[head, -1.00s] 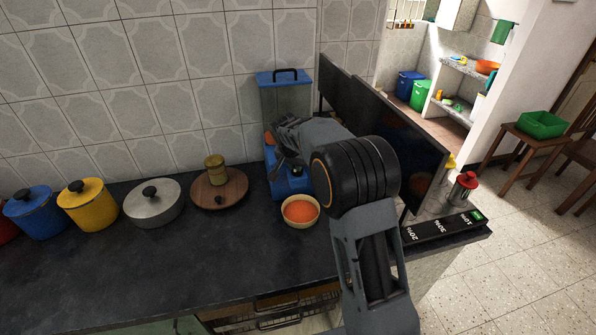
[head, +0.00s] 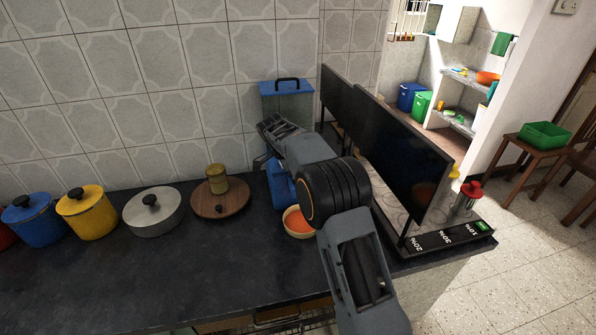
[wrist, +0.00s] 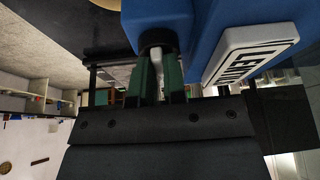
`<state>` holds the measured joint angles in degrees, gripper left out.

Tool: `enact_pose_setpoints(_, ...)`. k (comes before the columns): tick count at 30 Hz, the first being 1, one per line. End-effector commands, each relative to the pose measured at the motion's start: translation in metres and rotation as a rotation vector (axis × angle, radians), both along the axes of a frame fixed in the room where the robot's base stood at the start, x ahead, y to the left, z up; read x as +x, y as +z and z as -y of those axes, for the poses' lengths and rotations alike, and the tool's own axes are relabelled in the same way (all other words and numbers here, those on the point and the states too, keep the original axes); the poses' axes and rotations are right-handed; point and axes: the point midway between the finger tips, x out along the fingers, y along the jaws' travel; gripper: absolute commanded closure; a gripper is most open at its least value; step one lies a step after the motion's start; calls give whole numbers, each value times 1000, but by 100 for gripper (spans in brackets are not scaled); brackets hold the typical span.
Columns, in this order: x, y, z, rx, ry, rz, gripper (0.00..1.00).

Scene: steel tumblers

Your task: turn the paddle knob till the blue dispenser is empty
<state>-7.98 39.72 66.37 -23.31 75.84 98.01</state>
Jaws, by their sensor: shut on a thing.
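The blue dispenser (head: 281,186) stands against the tiled wall, with a clear bin under a blue lid (head: 287,88) with a black handle. My arm covers most of its front and bin, so I cannot tell how much is left inside. In the wrist view its blue body (wrist: 200,18) shows a white label (wrist: 250,50). My gripper (wrist: 159,82) is shut on the pale paddle knob (wrist: 155,56), below a black hub. In the head view the knob is hidden. A bowl (head: 291,229) of orange contents stands under the dispenser, partly behind my arm.
Left on the dark counter (head: 110,265) are a wooden board (head: 232,205) with a brass-coloured tin (head: 217,178), a grey pot (head: 153,214), a yellow pot (head: 88,213) and a blue pot (head: 33,222). Dark upright panels (head: 400,150) stand close right of my arm. The front counter is clear.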

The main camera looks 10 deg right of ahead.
Motion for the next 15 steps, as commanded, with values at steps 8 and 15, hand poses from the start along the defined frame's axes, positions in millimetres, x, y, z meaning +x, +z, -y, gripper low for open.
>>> enact_pose_setpoints(8, 0, -3, 0, 2, -87, -7, 100)
enact_pose_setpoints(15, 0, -3, 0, 3, -109, -6, 100)
